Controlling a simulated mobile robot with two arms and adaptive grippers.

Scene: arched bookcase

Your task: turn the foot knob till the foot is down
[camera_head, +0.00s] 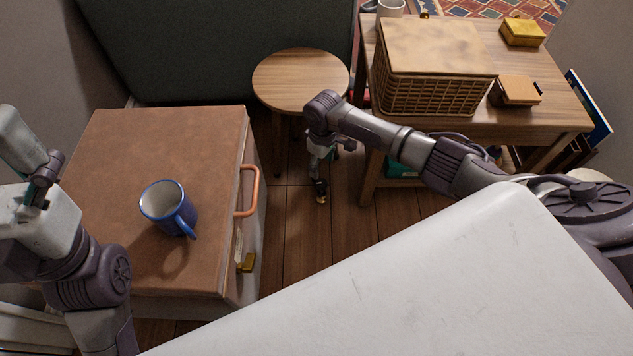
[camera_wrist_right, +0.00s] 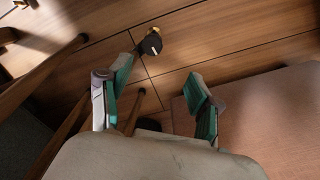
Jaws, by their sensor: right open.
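My right gripper (camera_head: 320,165) hangs low over the floor between the brown-topped cabinet and the round stool. In the right wrist view its two teal-padded fingers (camera_wrist_right: 160,70) stand apart, with nothing held between them. A small black, round thing with a yellow part (camera_wrist_right: 150,42) is on the floor beyond the fingertips. It also shows in the head view (camera_head: 321,191), just below the gripper; I cannot tell whether it is the foot knob.
The cabinet (camera_head: 115,150) carries a blue mug (camera_head: 165,204) and has an orange handle (camera_head: 248,190). The stool (camera_head: 300,78) stands behind my right gripper. A wooden table (camera_head: 545,110) at right holds a wicker basket (camera_head: 430,95). Bare floor (camera_head: 300,245) lies between.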

